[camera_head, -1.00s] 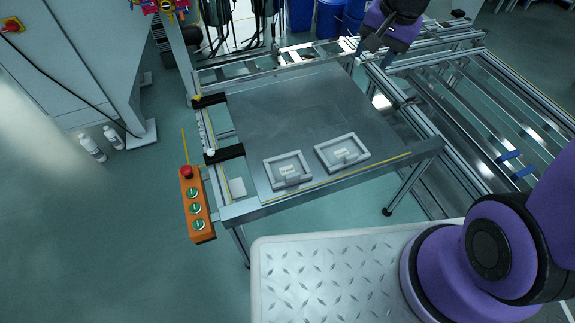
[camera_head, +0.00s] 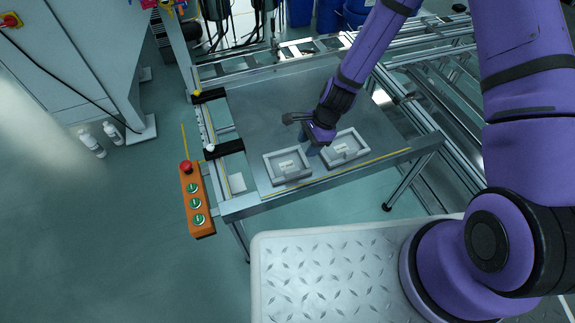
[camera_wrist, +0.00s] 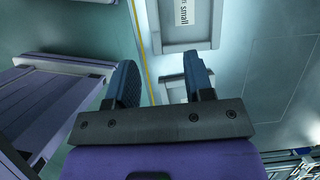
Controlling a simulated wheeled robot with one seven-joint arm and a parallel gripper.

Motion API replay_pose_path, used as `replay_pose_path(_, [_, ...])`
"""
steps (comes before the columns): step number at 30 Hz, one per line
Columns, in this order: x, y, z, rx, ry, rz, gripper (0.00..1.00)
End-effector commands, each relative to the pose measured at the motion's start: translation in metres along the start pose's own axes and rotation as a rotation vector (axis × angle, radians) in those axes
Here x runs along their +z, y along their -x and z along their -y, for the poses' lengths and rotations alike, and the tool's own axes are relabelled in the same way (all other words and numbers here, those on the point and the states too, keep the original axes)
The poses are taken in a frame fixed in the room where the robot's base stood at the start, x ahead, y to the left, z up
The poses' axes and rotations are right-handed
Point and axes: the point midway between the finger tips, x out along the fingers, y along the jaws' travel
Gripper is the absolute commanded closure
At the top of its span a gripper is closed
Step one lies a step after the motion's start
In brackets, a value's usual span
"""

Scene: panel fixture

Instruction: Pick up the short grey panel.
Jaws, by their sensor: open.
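The short grey panel (camera_head: 286,166) is a shallow tray-like piece with a raised rim, lying flat on the grey table near its front edge, left of a larger grey panel (camera_head: 350,148). My gripper (camera_head: 313,150) is over the table by the gap between the two panels, just up and right of the short one, partly covering the larger panel's left end. A grey panel (camera_wrist: 180,42) with a label reading "small" lies beyond the fingertips, cut off by the top edge.
The grey table (camera_head: 265,115) is bare behind the panels. A yellow line (camera_head: 385,160) runs along its front edge. Black brackets (camera_head: 225,149) and an orange button box (camera_head: 196,200) are at the left. Aluminium rails (camera_head: 450,80) stand at the right.

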Motion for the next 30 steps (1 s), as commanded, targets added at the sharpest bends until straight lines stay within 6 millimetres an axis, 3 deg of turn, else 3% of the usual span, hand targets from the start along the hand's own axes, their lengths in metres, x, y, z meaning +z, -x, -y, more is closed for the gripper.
replay_pose_path(15, [0.003,-0.063,-0.007,0.013,-0.065,0.018,0.52])
replay_pose_path(25, [0.003,-0.085,-0.008,0.013,-0.064,0.017,0.52])
replay_pose_path(30, [0.001,-0.106,-0.011,0.014,-0.064,0.018,0.52])
